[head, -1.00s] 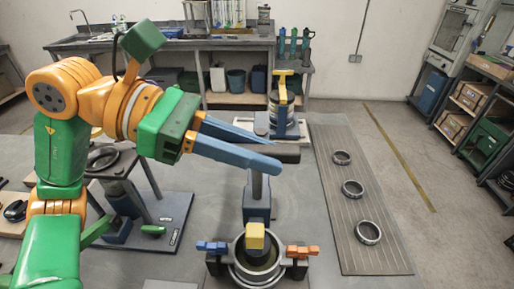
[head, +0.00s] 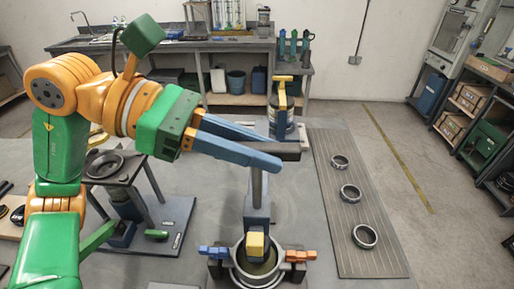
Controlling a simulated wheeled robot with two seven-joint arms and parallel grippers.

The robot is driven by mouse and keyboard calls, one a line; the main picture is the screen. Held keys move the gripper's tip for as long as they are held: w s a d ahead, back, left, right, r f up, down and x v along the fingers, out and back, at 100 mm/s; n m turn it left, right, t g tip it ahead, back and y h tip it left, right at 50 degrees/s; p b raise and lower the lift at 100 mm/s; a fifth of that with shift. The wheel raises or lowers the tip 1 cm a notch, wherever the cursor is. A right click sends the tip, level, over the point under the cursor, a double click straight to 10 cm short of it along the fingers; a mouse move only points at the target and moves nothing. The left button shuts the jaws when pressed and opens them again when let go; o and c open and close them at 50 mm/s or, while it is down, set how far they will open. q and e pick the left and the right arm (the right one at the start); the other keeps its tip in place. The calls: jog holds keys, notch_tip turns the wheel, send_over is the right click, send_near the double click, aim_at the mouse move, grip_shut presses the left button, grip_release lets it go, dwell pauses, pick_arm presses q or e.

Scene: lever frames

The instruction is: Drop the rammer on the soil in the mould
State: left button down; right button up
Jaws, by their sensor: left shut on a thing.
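The rammer's dark top bar (head: 290,151) lies level at the head of an upright grey rod (head: 257,185). My left gripper (head: 262,146) comes in from the left. Its blue fingers are shut on this bar. The rod runs down into a blue-grey body (head: 257,214) with a yellow block (head: 255,243) in front. Below stands the round metal mould (head: 240,274), with blue levers (head: 213,251) at left and orange ones (head: 300,256) at right. The yellow block partly covers the mould's opening. I cannot make out the soil clearly. My right gripper is not in view.
A ribbed mat (head: 360,262) with three dark rings lies at right. A stand with a round pan (head: 105,165) stands at left. A device with a yellow top (head: 283,79) stands behind the bar. A sink bench (head: 180,47) is at the back.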

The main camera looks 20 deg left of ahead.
pick_arm(q)
notch_tip(320, 180, up, 6)
jog(key=p, duration=0.3)
jog(key=shift+f, duration=0.35)
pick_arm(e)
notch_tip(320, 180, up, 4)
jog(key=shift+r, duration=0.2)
pick_arm(q)
jog(key=c, duration=0.8)
grip_release()
jog(key=shift+f, duration=0.1)
jog(key=shift+o, duration=0.2)
jog(key=shift+a, duration=0.1)
jog(key=b+v, duration=0.1)
jog(key=v, duration=0.6)
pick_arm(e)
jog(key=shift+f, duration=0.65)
